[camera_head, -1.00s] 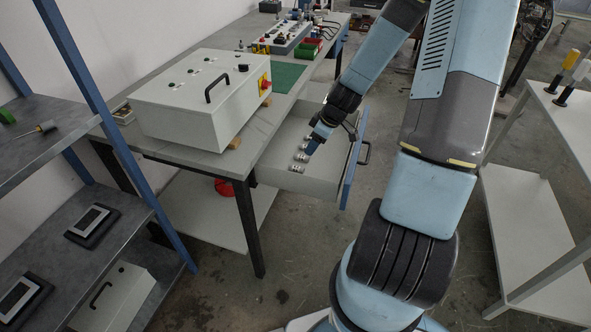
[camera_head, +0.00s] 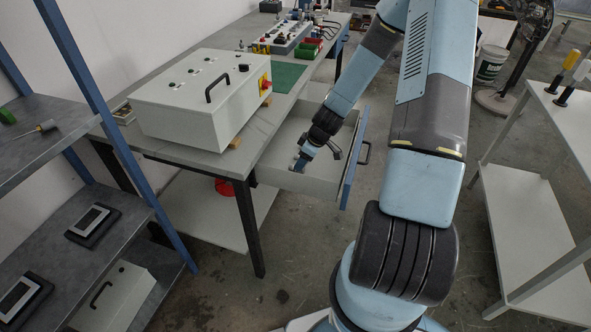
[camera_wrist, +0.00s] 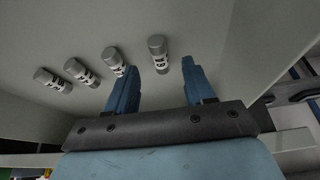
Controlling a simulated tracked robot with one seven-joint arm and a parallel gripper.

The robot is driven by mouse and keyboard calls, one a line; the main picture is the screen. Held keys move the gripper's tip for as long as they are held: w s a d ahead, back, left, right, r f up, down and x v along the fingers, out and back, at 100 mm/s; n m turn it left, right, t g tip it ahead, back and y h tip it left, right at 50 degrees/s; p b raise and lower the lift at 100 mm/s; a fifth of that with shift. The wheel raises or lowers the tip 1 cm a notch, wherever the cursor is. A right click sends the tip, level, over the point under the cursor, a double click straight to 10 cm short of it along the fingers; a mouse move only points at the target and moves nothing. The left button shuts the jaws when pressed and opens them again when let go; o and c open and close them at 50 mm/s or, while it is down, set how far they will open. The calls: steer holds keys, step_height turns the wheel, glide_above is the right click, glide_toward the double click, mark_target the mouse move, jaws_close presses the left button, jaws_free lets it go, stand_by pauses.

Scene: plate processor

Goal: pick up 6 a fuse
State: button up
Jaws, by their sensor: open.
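Several small grey-and-white cylindrical fuses lie in a loose row on the floor of the open drawer (camera_head: 349,172). In the wrist view, one fuse (camera_wrist: 158,53) lies in line with the gap between my fingers, around their tips. Another fuse (camera_wrist: 114,61) lies just left of my left fingertip, and two more fuses (camera_wrist: 81,72) (camera_wrist: 53,80) lie farther left. My gripper (camera_wrist: 160,66) is open with nothing held between its blue fingers. In the head view my gripper (camera_head: 299,165) reaches down into the drawer and mostly hides the fuses.
The drawer's pale walls and blue front surround my gripper closely. A white control box (camera_head: 190,108) with a black handle stands on the table (camera_head: 262,122) to the left. A shelf rack (camera_head: 100,215) stands at the left and a white cart (camera_head: 535,235) at the right.

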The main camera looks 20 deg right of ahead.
steer(key=shift+x, duration=1.95)
steer(key=shift+w, duration=0.15)
jaws_close()
